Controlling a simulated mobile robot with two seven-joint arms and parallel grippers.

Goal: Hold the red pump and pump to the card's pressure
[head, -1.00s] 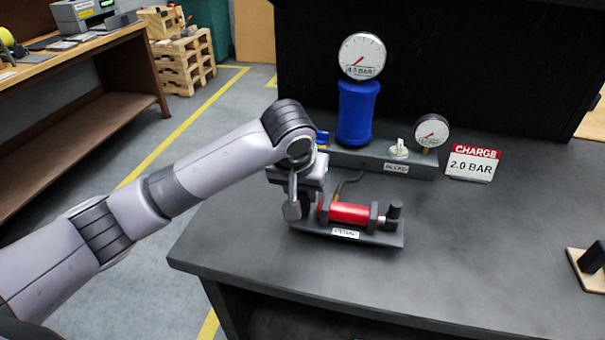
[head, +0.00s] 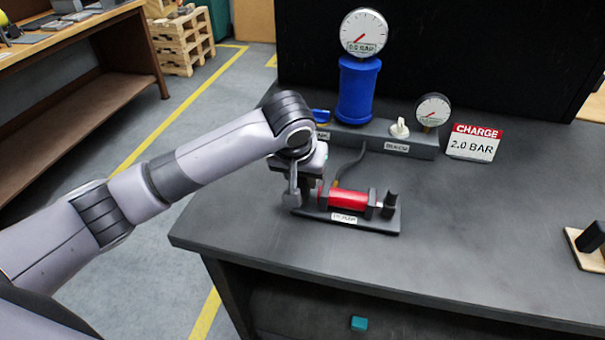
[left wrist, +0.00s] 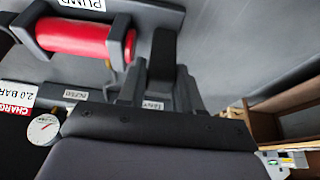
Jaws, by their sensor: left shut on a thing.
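The red pump (head: 348,199) lies on a dark base plate near the bench's front left. A black handle (head: 390,203) stands at its right end. My left gripper (head: 306,198) is shut at the pump's left end; its fingertips are mostly hidden. The left wrist view shows the red pump (left wrist: 80,40) beside a dark finger. A card (head: 474,143) reads "CHARGE 2.0 BAR". A large gauge (head: 363,34) sits above a blue cylinder (head: 357,90). Both its needle and that of the small gauge (head: 433,110) point lower left. My right gripper is not in view.
A grey manifold block (head: 415,147) with a white knob (head: 399,128) and a blue lever (head: 320,115) stands behind the pump. A wooden base (head: 590,258) with a black part is at the right. The bench (head: 480,240) is clear between.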

